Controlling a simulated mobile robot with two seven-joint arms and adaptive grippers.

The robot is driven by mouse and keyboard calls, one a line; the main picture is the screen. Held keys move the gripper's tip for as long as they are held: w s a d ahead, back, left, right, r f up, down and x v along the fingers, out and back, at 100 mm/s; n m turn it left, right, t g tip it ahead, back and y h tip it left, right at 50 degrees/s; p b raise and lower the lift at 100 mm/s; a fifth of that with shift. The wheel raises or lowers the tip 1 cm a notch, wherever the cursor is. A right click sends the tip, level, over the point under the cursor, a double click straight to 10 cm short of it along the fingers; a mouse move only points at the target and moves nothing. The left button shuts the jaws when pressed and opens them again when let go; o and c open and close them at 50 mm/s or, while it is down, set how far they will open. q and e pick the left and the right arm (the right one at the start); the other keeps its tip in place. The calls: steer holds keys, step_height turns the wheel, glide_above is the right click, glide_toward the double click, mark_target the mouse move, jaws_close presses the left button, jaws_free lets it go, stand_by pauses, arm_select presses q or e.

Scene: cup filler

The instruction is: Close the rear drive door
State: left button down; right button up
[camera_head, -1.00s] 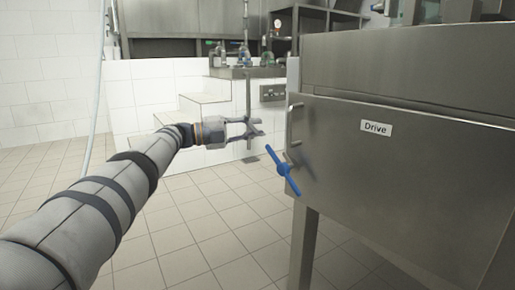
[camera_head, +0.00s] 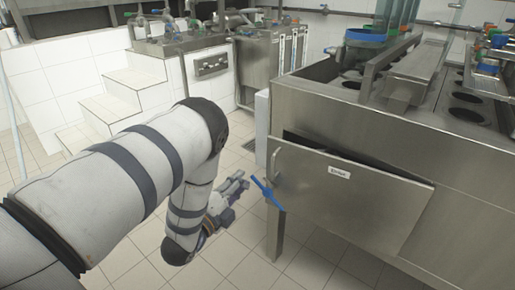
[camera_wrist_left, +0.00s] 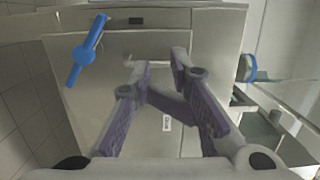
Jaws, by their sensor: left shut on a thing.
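The steel door (camera_head: 345,205) bears a white label and stands ajar on the front of the steel machine; a dark gap shows along its top. Its metal handle (camera_head: 275,163) is at its left edge, and a blue lever (camera_head: 267,193) stands just below. My right gripper is out of view.
The machine's top (camera_head: 350,105) has round openings and blue-rimmed containers. White tiled steps (camera_head: 110,100) and a steel counter with taps stand behind. A machine leg (camera_head: 274,232) is below the door's left edge. Tiled floor (camera_head: 225,262) is free in front.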

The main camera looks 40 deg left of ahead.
mark_target(270, 154)
arm_select(q)
steer(key=w, duration=0.3)
steer(key=w+b, duration=0.1)
steer(key=w, duration=0.7)
steer(key=shift+w+a+f, duration=0.25)
steer(key=shift+a, duration=0.1)
steer(key=shift+w+r, duration=0.1)
steer(key=shift+w, duration=0.35)
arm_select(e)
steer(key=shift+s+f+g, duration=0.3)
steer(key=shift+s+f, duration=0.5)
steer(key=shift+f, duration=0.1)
